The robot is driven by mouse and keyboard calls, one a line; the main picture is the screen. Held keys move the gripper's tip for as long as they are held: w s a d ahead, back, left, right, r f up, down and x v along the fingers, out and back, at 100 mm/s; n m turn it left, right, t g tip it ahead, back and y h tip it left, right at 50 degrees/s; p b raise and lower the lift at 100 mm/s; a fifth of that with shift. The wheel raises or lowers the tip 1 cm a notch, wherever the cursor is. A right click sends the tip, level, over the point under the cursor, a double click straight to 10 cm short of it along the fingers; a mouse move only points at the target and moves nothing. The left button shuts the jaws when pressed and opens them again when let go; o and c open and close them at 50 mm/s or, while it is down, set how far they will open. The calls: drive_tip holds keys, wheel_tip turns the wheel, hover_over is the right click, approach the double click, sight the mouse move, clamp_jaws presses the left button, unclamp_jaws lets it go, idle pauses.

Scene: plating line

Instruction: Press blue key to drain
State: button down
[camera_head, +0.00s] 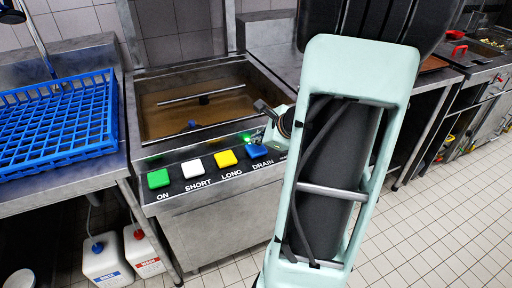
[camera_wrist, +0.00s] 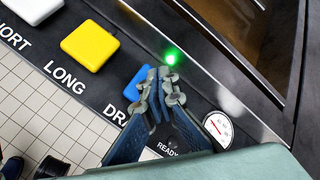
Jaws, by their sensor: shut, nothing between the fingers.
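The blue key (camera_head: 256,150) sits at the right end of a row of keys on the dark front panel, above the label DRAIN. It also shows in the wrist view (camera_wrist: 135,84), partly covered by my fingers. My gripper (camera_wrist: 162,77) is shut and empty, its fingertips together over the right side of the blue key. In the head view my gripper (camera_head: 262,136) is just behind the key, partly hidden by my arm. I cannot tell whether the fingertips touch the key. A green light (camera_wrist: 170,59) glows just beyond the fingertips.
The green (camera_head: 159,179), white (camera_head: 192,168) and yellow (camera_head: 226,159) keys lie left of the blue one. Behind the panel is a basin (camera_head: 157,118) of brownish liquid. A blue rack (camera_head: 50,125) stands at left. A round gauge (camera_wrist: 217,126) is right of my fingers.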

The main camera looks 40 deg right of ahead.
sight(257, 149)
drive_tip(key=shift+r+p, duration=2)
drive_tip(key=shift+r, duration=0.55)
drive_tip(key=shift+f, duration=0.1)
